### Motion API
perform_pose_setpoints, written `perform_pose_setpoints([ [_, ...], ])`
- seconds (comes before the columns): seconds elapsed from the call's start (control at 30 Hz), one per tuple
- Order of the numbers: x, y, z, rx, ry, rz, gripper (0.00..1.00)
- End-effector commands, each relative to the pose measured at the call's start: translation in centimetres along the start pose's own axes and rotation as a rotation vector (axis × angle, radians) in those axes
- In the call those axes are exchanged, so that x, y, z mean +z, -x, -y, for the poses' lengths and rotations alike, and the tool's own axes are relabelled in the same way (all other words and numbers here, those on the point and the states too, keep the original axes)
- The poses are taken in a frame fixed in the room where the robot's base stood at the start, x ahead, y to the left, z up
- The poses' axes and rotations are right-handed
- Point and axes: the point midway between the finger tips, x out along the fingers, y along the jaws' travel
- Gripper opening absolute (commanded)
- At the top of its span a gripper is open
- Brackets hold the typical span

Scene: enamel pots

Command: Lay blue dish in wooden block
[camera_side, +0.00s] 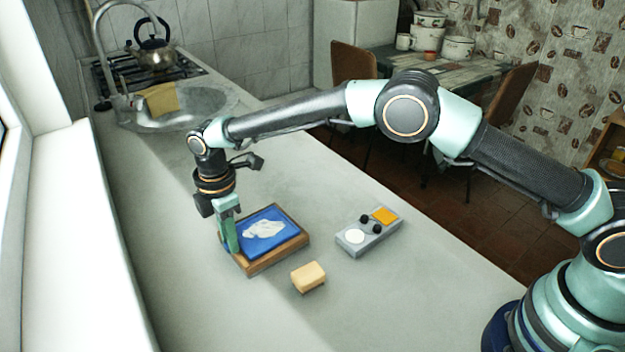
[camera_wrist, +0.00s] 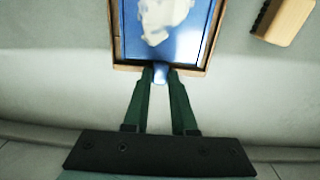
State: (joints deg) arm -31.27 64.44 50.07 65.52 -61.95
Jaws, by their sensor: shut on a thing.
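The blue dish (camera_side: 250,240) is a flat rectangle with a white patch on it, seen inside the rim of the wooden block (camera_side: 282,257). In the wrist view the dish (camera_wrist: 192,45) lies within the block's wooden edges (camera_wrist: 122,68), with a small blue tab sticking out at the near side. My gripper (camera_side: 233,250) points down at the block's left end. In the wrist view my gripper's fingertips (camera_wrist: 161,74) are shut on the blue tab. I cannot tell whether the dish touches the block's bottom.
A brush with a tan wooden back (camera_side: 309,276) lies just right of the block. A grey tray (camera_side: 352,249) with an orange square, a white disc and dark knobs lies farther right. The sink (camera_side: 190,100) and stove are at the back. The counter in front is clear.

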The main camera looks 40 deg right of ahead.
Motion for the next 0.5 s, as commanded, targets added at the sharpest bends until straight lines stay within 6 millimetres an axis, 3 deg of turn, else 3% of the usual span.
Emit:
perform_pose_setpoints([
  [0.13, -0.01, -0.09, -0.01, 0.001, 0.001, -0.001, 0.00],
  [0.17, -0.01, -0.10, -0.01, 0.001, 0.001, 0.000, 0.36],
  [0.2, -0.01, -0.10, -0.01, 0.001, 0.001, 0.000, 0.51],
  [0.23, -0.01, -0.10, -0.01, 0.001, 0.001, 0.000, 0.60],
  [0.5, 0.02, -0.13, 0.03, -0.001, 0.000, 0.000, 0.60],
])
